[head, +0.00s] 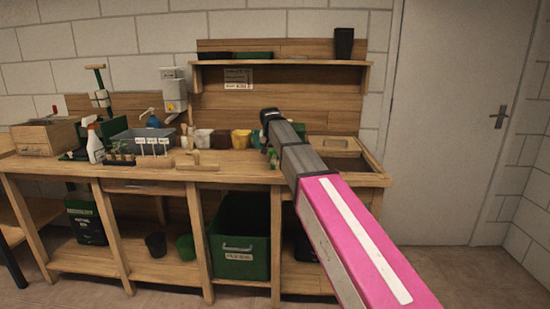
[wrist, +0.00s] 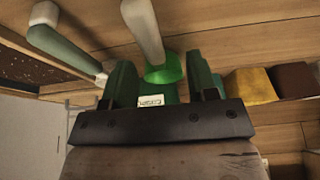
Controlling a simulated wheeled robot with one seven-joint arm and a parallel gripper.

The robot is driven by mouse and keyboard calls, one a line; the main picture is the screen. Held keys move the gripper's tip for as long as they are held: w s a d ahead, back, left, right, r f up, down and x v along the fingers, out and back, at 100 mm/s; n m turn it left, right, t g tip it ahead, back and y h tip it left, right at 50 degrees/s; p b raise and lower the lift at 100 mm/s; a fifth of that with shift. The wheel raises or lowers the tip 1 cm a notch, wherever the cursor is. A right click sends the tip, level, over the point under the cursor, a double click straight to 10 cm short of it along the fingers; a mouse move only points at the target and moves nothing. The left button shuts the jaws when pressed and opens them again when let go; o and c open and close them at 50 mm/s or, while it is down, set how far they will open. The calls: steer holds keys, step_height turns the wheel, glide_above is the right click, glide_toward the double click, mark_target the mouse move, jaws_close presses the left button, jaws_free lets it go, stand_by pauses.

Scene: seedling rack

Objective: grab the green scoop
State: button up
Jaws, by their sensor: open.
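A bright green scoop (wrist: 168,68) with a pale handle shows in the wrist view, between and just beyond my fingertips. A labelled green container (wrist: 150,100) is behind the bar of my gripper, partly hidden; I cannot tell whether the scoop stands in it or beside it. My gripper (wrist: 161,78) is open, its two dark green fingers apart on either side of the scoop, with no clear contact. In the head view my arm reaches to the back of the wooden bench (head: 235,172), and its end hides the scoop.
A yellow pot (wrist: 250,86) and a brown pot (wrist: 293,80) stand close by. Another tool with a green and white handle (wrist: 65,42) lies near the scoop. A spray bottle (head: 94,145) and grey tray (head: 128,139) are farther left. A shelf (head: 285,62) overhangs the back.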

mark_target(274, 155)
steer(key=x, duration=0.5)
steer(key=shift+d, duration=0.35)
steer(key=shift+r, duration=0.1)
jaws_close()
steer(key=shift+r, duration=0.6)
step_height(274, 155, up, 3)
steer(key=shift+w+f, duration=0.1)
steer(key=shift+f, duration=0.15)
steer(key=s+a+r, duration=0.7)
steer(key=s+a, duration=0.1)
steer(key=shift+a+r, duration=0.15)
steer(key=shift+a, duration=0.1)
steer(key=shift+s, duration=0.1)
